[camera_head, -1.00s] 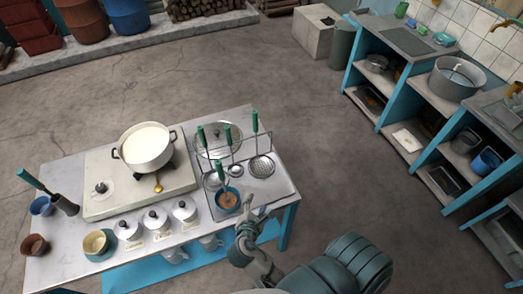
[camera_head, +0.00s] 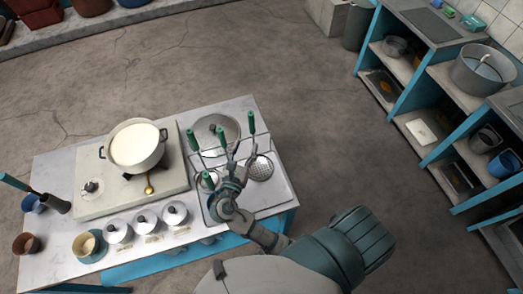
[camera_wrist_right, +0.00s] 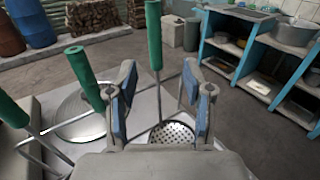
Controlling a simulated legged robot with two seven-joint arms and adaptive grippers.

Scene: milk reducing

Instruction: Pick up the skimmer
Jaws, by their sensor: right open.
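The skimmer (camera_head: 260,168) hangs at the right end of the utensil stand on the table, with a perforated round head and an upright green handle (camera_head: 250,123). In the right wrist view, its perforated head (camera_wrist_right: 172,133) lies low between my fingers and its green handle (camera_wrist_right: 154,35) rises ahead. My right gripper (camera_head: 236,166) is beside the stand, left of the skimmer in the head view. In the right wrist view, its two blue-padded fingers (camera_wrist_right: 160,80) are open, with the thin shaft showing between them. I cannot tell the remaining distance. My left gripper is not in view.
Other green-handled utensils (camera_wrist_right: 86,80) stand close left of my right gripper. A round lid (camera_head: 215,133) lies behind them. A white pot of milk (camera_head: 136,146) sits on the stove, with several lidded jars (camera_head: 146,220) in front. Floor right of the table is clear.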

